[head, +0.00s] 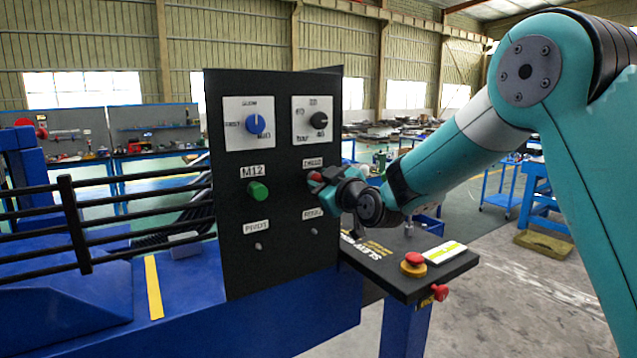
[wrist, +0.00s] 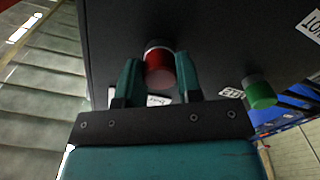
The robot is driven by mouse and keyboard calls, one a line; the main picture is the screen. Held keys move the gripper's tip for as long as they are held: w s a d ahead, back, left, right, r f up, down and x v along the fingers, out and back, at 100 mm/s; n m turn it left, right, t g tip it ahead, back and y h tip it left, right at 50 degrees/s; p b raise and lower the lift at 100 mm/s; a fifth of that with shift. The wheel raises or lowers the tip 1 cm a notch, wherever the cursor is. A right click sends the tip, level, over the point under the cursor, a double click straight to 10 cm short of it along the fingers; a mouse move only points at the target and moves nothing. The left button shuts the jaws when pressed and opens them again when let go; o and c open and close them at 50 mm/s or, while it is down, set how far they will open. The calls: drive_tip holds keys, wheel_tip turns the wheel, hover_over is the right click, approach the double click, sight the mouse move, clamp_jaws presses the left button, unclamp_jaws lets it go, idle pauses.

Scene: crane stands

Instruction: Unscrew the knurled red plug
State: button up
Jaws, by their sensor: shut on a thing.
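The red plug (wrist: 159,70) sits on the dark panel between my gripper's fingers in the wrist view. My gripper (wrist: 159,78) is shut on it, with one teal finger on each side. In the head view a bit of the red plug (head: 315,177) shows at the panel's right side, and my gripper (head: 325,182) reaches it from the right. The plug's base meets the panel in the wrist view. Its knurling is too small to make out.
A green plug (head: 258,191) is left of the red one on the black panel (head: 232,275). A blue knob (head: 256,124) and a black knob (head: 319,120) are above. A shelf (head: 400,283) with a red emergency button (head: 413,259) juts out below my arm. Black rails (head: 130,220) stand left.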

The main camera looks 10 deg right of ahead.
drive_tip(key=shift+f, duration=0.1)
drive_tip(key=shift+n+b, duration=2.6)
drive_tip(key=shift+b, duration=1.1)
drive_tip(key=n+b, duration=0.5)
drive_tip(key=b, duration=0.1)
